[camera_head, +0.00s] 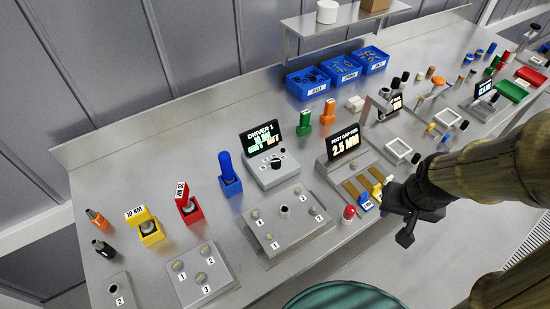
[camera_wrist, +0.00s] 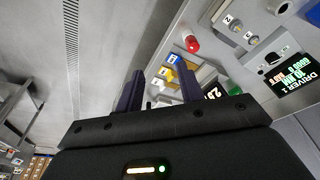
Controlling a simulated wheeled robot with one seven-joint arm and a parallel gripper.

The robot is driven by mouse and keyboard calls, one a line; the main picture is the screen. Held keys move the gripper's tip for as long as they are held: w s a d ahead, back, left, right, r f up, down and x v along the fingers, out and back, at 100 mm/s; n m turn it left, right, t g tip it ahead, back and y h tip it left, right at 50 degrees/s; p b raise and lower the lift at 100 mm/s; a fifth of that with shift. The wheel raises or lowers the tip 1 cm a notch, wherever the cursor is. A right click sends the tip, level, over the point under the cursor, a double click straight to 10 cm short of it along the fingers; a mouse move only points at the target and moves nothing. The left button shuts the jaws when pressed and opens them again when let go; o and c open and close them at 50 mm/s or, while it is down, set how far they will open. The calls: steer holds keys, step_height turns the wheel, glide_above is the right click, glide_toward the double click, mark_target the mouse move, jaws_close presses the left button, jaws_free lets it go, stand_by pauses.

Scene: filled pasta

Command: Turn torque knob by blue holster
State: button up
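The blue holster (camera_head: 229,175) stands upright left of the grey DRIVER 1 box (camera_head: 272,178). The torque knob (camera_head: 276,162) is a small dark dial on that box's face, below its lit display (camera_head: 262,139). In the wrist view the same knob (camera_wrist: 272,59) shows at the right, by the upside-down display (camera_wrist: 298,74). My gripper (camera_head: 396,213) is well to the right of the knob, near the bench's front edge. In the wrist view its two fingers (camera_wrist: 158,78) are spread with nothing held between them. The blue holster is not clear in the wrist view.
A grey numbered plate (camera_head: 288,219) sits before the DRIVER 1 box. Red (camera_head: 187,203) and yellow holsters (camera_head: 149,228) stand further left.

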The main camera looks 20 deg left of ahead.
steer(key=shift+o, duration=1.1)
steer(key=w+a+r+n+p, duration=0.25)
steer(key=w+a, duration=0.35)
steer(key=w, duration=0.3)
steer(key=n+g+p, duration=0.3)
steer(key=n+p, duration=0.1)
steer(key=n, duration=0.6)
glide_above(276, 161)
step_height(276, 161, down, 3)
steer(key=shift+r, duration=0.15)
steer(key=shift+s, duration=0.1)
step_height(276, 161, down, 17)
steer(key=p, duration=0.7)
steer(key=shift+f, duration=0.2)
